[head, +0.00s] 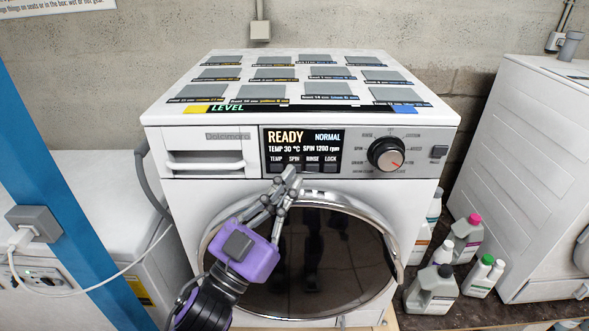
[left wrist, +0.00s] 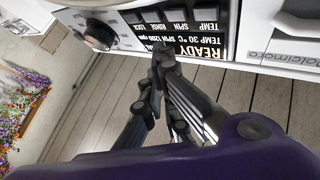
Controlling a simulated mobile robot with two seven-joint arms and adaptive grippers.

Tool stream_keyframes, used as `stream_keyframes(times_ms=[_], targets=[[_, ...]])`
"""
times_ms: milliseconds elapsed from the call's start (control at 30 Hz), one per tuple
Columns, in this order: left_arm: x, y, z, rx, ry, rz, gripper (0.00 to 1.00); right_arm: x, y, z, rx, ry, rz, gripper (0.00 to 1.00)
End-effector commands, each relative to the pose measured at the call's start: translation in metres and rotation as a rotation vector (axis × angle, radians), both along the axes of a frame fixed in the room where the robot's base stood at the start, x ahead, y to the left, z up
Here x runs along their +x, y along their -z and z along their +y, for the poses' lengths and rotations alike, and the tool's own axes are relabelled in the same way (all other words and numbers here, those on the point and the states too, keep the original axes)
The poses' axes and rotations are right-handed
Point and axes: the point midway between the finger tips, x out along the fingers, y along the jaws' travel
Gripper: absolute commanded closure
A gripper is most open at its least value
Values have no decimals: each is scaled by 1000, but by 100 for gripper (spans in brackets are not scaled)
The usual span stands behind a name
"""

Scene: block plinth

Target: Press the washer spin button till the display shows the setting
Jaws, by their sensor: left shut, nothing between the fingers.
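The white washer (head: 225,190) stands in the middle of the head view. Its display (head: 303,143) reads READY, NORMAL, TEMP 30 °C and what looks like SPIN 1200 rpm. Below it is a row of dark buttons labelled TEMP, SPIN, RINSE and LOCK. The spin button (head: 295,168) is second from the left and partly hidden by my fingertips; it also shows in the left wrist view (left wrist: 180,17). My left gripper (head: 290,172) is shut and empty, with its tips at the lower edge of the button row near SPIN. I cannot tell whether they touch. My right gripper is out of view.
A round dial (head: 386,154) sits right of the display, and a detergent drawer (head: 205,155) left of it. The round door (head: 330,255) is below my left gripper. Several bottles (head: 433,289) stand on the floor at right. A blue post (head: 70,190) rises at left.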

Motion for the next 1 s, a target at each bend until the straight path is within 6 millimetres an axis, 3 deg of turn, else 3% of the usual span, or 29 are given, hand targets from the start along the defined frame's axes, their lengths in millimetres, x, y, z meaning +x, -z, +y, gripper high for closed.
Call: stream_keyframes(times_ms=[300,1000], targets=[[25,0,0,-1,0,-1,100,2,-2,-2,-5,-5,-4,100],[26,0,0,0,0,0,100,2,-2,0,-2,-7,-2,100]])
